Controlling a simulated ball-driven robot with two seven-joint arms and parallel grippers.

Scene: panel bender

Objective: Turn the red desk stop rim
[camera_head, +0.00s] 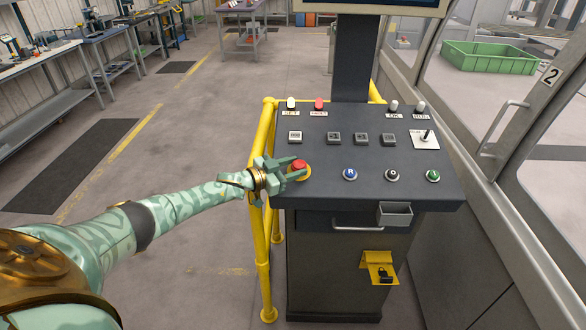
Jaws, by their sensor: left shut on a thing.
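The red desk stop (299,165) is a red mushroom button with an orange-yellow base. It sits at the left front of the sloped dark desk panel (330,190). My left gripper (292,170) reaches in from the left, its pale green fingers around the stop. It is shut on the stop's rim. The fingers hide part of the base. My right gripper is not in view.
Blue, black and green buttons (350,174) line the desk front to the right. A yellow rail (262,230) stands at the desk's left, below my left forearm. A small grey tray (395,213) and a yellow lock bracket (379,266) are on the front. A glazed enclosure stands right.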

